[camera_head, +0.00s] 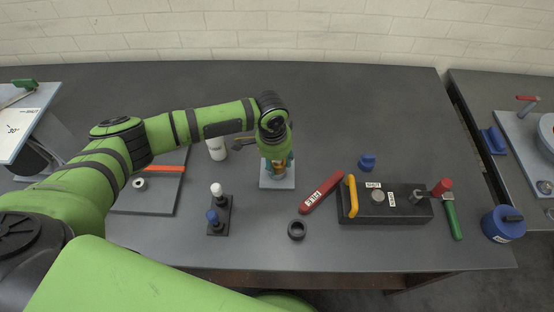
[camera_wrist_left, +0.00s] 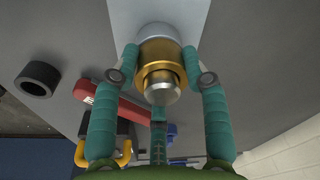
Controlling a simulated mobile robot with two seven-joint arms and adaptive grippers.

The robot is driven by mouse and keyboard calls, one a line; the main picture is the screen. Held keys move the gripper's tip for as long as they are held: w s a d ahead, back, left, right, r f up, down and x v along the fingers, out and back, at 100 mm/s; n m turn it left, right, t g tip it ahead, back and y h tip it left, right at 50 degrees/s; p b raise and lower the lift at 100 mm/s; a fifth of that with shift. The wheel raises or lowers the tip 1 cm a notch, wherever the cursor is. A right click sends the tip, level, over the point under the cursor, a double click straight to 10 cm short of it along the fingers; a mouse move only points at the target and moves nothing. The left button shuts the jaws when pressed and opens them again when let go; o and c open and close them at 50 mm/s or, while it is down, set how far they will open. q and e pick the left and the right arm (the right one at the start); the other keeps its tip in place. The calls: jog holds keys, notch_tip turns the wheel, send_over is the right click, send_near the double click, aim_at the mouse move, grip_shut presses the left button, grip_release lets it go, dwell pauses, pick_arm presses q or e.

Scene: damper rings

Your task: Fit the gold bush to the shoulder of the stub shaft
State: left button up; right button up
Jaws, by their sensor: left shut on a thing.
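The gold bush (camera_wrist_left: 160,57) is a stepped gold ring between the fingertips of my left gripper (camera_wrist_left: 160,53), which is shut on it. The bush sits around the silver stub shaft (camera_wrist_left: 162,93), whose bare end sticks out through it towards the wrist camera. A wider pale silver part (camera_wrist_left: 157,32) shows behind the bush. I cannot tell whether the bush touches the shoulder. The shaft stands on a light grey plate (camera_head: 267,182). In the head view my left gripper (camera_head: 278,163) points down over this plate and hides much of the bush and shaft. My right gripper is not in view.
A red tool marked FILE (camera_head: 321,192) and a black ring (camera_head: 297,229) lie right of the plate. Further right is a black block (camera_head: 350,213) with a yellow handle.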

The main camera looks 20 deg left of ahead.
pick_arm(q)
jog(key=o, duration=1.5)
jog(key=shift+f, duration=0.1)
jog(key=shift+c, duration=0.2)
notch_tip(320, 180, up, 12)
jog(key=shift+s+a, duration=0.3)
jog(key=shift+s, duration=0.15)
jog(key=shift+f, duration=0.1)
